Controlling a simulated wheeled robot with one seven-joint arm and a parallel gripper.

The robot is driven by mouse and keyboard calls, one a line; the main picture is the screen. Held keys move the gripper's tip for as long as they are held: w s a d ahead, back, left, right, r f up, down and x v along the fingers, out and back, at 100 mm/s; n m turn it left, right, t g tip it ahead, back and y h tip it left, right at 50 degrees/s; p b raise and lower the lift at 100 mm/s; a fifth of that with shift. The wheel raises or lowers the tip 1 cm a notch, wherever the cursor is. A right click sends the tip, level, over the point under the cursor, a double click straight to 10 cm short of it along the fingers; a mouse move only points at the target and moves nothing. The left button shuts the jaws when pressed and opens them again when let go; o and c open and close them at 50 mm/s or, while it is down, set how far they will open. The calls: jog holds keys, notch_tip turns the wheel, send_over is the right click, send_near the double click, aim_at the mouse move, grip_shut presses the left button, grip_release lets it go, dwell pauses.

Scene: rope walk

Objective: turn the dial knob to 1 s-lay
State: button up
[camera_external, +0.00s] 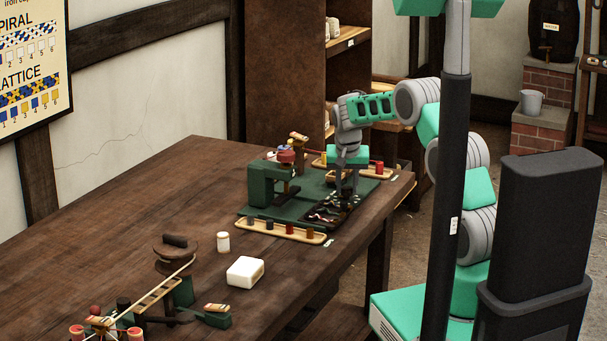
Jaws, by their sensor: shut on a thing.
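The green rope machine (270,187) stands on a green base plate near the far right end of the wooden table. My gripper (346,192) reaches down from above over the right part of this plate, with its fingers pointing down. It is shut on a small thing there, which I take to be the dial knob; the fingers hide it. A dark tray-like panel (325,217) lies just in front of the fingers. The dial's marks, the 1 s-lay position and the knob's pointing direction are too small or hidden to read.
A wooden tray with several bobbins (285,231) lies along the plate's front. A white block (245,272) and a white jar (223,242) stand on the table nearer the camera. Another rope device (160,290) fills the near end. The table's left middle is clear.

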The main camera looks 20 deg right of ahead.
grip_shut()
jog(key=shift+d, duration=0.1)
jog(key=n+y+b, duration=0.1)
jog(key=n, duration=0.2)
jog(key=shift+t, duration=0.3)
jog(key=n+y+b, duration=0.1)
jog(key=n+y, duration=0.1)
jog(key=n, duration=0.2)
jog(key=shift+d+n, duration=0.15)
jog(key=shift+n, duration=0.15)
dwell(0.4)
jog(key=o, duration=0.8)
grip_release()
jog(key=v, duration=0.8)
jog(key=shift+w+b, duration=0.1)
jog(key=shift+b, duration=0.2)
